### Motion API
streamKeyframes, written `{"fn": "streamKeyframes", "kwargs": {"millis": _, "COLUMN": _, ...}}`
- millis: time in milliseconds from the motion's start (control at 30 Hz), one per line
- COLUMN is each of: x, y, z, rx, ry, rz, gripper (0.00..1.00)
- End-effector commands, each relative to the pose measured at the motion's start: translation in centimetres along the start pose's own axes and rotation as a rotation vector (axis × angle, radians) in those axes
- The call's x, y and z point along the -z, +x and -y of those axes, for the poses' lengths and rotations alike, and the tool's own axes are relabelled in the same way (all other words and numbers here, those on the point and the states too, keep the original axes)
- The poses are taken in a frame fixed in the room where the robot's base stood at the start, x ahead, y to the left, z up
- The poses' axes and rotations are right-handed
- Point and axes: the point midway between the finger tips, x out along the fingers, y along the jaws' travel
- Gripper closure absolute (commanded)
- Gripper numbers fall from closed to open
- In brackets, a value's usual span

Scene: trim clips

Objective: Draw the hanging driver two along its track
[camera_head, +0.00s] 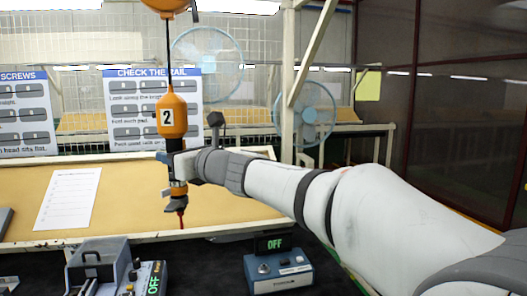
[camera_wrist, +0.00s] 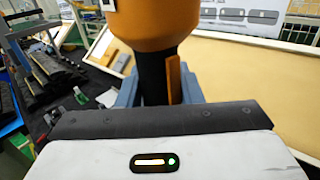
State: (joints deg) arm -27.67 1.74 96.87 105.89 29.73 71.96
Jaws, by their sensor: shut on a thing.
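The hanging driver two (camera_head: 172,113) is orange on top with a black "2" on a white label. It hangs upright on a cable from an orange balancer (camera_head: 164,5) above. Its lower body is black, with a red-tipped bit at the bottom. My gripper (camera_head: 176,172) is shut around the black body below the orange part. In the wrist view the orange housing (camera_wrist: 155,25) and black grip (camera_wrist: 155,80) stand between the jaws (camera_wrist: 160,90). The jaws partly hide the driver's lower half. The overhead track does not clearly show.
A tan bench board (camera_head: 120,190) with a white sheet (camera_head: 68,198) lies behind the driver. A box reading OFF (camera_head: 278,270) and a grey device (camera_head: 98,262) stand in front on the dark surface. A white post (camera_head: 288,90) and fans (camera_head: 303,113) are behind.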

Motion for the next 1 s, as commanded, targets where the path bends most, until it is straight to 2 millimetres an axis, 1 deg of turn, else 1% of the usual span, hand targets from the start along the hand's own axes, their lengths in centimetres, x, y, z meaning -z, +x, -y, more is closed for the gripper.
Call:
{"fn": "streamKeyframes", "kwargs": {"millis": 33, "x": 0.3, "y": 0.9, "z": -1.2, "rx": -0.006, "ry": -0.001, "rz": 0.0, "gripper": 1.0}}
{"fn": "streamKeyframes", "kwargs": {"millis": 100, "x": 0.3, "y": 1.9, "z": -2.5, "rx": -0.006, "ry": -0.001, "rz": 0.001, "gripper": 1.0}}
{"fn": "streamKeyframes", "kwargs": {"millis": 1000, "x": 0.1, "y": 15.8, "z": -18.8, "rx": -0.005, "ry": -0.001, "rz": 0.004, "gripper": 1.0}}
